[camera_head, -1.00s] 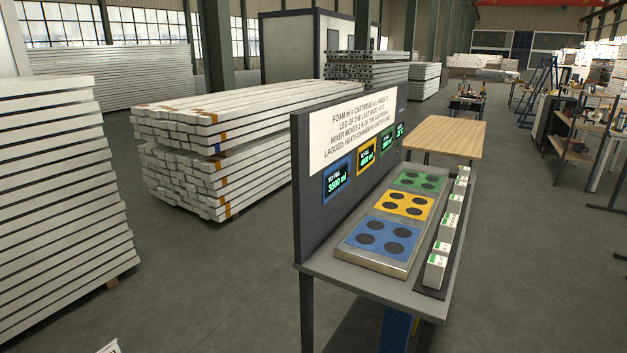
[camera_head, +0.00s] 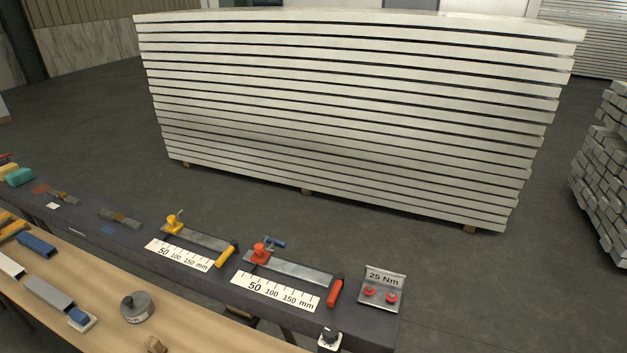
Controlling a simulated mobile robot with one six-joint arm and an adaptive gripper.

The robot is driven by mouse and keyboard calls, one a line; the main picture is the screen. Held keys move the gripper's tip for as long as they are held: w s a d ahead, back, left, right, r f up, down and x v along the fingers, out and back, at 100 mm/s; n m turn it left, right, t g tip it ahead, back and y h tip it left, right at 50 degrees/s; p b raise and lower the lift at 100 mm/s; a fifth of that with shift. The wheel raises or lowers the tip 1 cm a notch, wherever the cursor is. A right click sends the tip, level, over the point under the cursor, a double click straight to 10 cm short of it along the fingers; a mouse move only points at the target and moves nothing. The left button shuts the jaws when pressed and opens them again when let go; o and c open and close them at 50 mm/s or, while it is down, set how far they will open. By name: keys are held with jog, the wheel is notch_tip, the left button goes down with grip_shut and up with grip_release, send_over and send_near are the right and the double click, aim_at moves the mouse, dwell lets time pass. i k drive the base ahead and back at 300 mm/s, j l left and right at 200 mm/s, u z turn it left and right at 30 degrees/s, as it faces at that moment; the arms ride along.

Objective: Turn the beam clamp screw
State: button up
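Two bar clamps lie on the dark shelf at the back of a bench, in the lower middle of the head view. One has a yellow jaw and a yellow-and-black handle (camera_head: 226,255). The other has a red jaw and a red handle (camera_head: 335,291), with a small blue-grey piece beside its jaw. I cannot tell which, if either, is the beam clamp. A metal plate (camera_head: 383,293) marked "25 Nm" with two red knobs stands at the shelf's right end. My gripper is not in view.
White scale strips marked 50, 100, 150 mm lie before the clamps. The wooden bench top (camera_head: 180,310) holds a round grey weight (camera_head: 137,306) and several blocks and bars. A tall stack of white beams (camera_head: 350,110) stands behind. Open floor (camera_head: 470,290) lies right.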

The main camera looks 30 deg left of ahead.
aim_at(272, 241)
jog(key=i+u, duration=0.25)
jog(key=u, duration=0.25)
jog(key=i+l+u, duration=0.15)
jog(key=u, duration=0.3)
jog(key=i+l+u, duration=0.2)
jog(key=u, duration=0.3)
jog(key=i+l+u, duration=0.2)
jog(key=u, duration=0.3)
jog(key=i+l+u, duration=0.1)
jog(key=l+u, duration=0.25)
jog(key=u, duration=0.15)
jog(key=i+l+u, duration=0.2)
jog(key=l+u, duration=0.25)
jog(key=l, duration=0.4)
jog(key=l+u, duration=0.45)
jog(key=l, duration=0.45)
jog(key=i+l, duration=0.1)
jog(key=l, duration=0.35)
jog(key=i+l+u, duration=0.1)
jog(key=l, duration=0.3)
jog(key=i+l, duration=0.15)
jog(key=l, duration=0.3)
jog(key=i+l, duration=0.1)
jog(key=l, duration=0.35)
jog(key=j+u, duration=0.05)
